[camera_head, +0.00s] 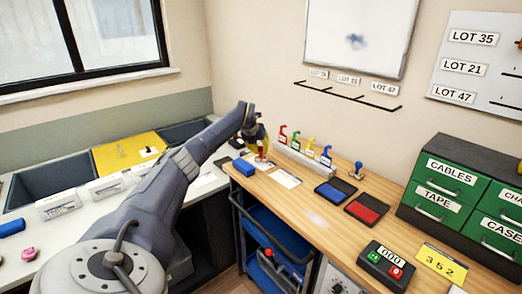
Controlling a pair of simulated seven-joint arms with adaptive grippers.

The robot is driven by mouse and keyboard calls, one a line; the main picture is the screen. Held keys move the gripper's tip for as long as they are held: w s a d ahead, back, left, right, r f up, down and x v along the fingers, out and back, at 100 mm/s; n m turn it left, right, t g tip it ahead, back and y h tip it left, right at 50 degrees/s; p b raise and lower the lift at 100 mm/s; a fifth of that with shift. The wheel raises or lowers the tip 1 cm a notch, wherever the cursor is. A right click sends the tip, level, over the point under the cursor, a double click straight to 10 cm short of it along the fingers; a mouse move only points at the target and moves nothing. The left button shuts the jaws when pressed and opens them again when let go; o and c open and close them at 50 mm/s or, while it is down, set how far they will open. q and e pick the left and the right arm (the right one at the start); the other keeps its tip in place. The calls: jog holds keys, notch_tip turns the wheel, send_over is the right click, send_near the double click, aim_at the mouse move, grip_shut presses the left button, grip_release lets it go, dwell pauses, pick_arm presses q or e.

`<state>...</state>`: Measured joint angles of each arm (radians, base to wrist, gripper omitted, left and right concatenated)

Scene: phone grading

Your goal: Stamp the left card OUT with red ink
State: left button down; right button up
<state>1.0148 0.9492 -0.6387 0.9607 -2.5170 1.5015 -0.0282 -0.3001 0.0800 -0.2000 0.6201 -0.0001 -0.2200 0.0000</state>
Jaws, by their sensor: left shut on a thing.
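My left gripper (261,150) is at the back left of the wooden table, shut on a small stamp (262,157) that is mostly hidden. Red shows on it just below the fingers. It is directly over the left card (265,164); whether it touches the card cannot be told. A second white card (285,178) lies to the right, in front of the rack. A red ink pad (367,209) and a blue ink pad (335,191) lie further right. Another stamp with a blue knob (357,169) stands behind the pads. My right gripper is not in view.
A rack (304,161) with several coloured hooks stands along the wall. A blue block (244,167) lies left of the cards. A counter box (384,265), a yellow number card (442,263) and green drawers (450,180) are at right. The table's middle front is clear.

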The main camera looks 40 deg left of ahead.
pick_arm(q)
jog(key=shift+f, duration=0.55)
dwell(0.9)
jog(key=shift+r, duration=3.55)
jog(key=shift+r, duration=0.1)
